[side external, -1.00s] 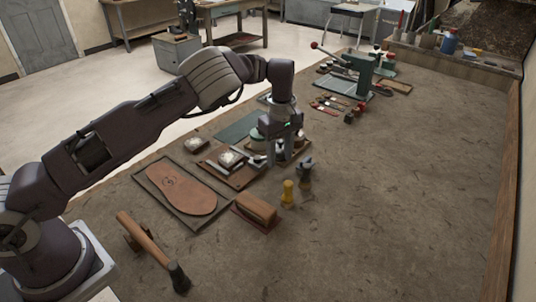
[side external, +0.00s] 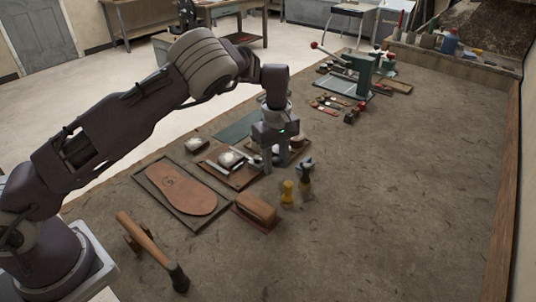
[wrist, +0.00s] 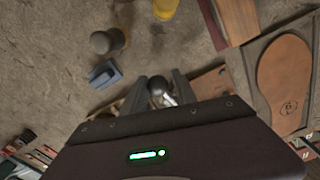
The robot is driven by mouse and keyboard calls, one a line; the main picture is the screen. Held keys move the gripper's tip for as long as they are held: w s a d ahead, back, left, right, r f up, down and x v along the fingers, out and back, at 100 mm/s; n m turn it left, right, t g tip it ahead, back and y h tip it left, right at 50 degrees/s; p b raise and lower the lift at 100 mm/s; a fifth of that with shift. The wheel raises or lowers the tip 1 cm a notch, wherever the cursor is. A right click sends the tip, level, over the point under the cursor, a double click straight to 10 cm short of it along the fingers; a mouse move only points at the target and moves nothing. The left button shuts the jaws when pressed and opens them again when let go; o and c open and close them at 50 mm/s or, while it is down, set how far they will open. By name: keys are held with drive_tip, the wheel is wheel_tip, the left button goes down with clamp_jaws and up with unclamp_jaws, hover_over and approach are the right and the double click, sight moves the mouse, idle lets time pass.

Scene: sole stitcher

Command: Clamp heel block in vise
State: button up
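A brown wooden block (side external: 256,208), which looks like the heel block, sits on a reddish pad beside the sole board; part of it also shows at the top of the wrist view (wrist: 236,18). A small blue-grey clamp-like piece (side external: 305,163) stands to its upper right and appears in the wrist view (wrist: 104,73); I cannot tell for sure that it is the vise. My gripper (side external: 276,167) points down over the tool boards, away from the block. Its fingers (wrist: 160,84) are apart in the wrist view, with a dark round knob and shiny shaft (wrist: 157,86) between or below them.
A yellow piece (side external: 287,192) stands between block and clamp-like piece. A leather sole (side external: 183,192) lies on a dark board left of the block. A green press (side external: 362,75) stands farther back. The bench's right side is clear.

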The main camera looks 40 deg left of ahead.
drive_tip(key=shift+s, duration=0.8)
drive_tip(key=shift+s+a, duration=0.25)
drive_tip(key=shift+s, duration=0.5)
drive_tip(key=o, duration=0.4)
drive_tip(key=shift+c, duration=0.2)
drive_tip(key=shift+w, duration=0.1)
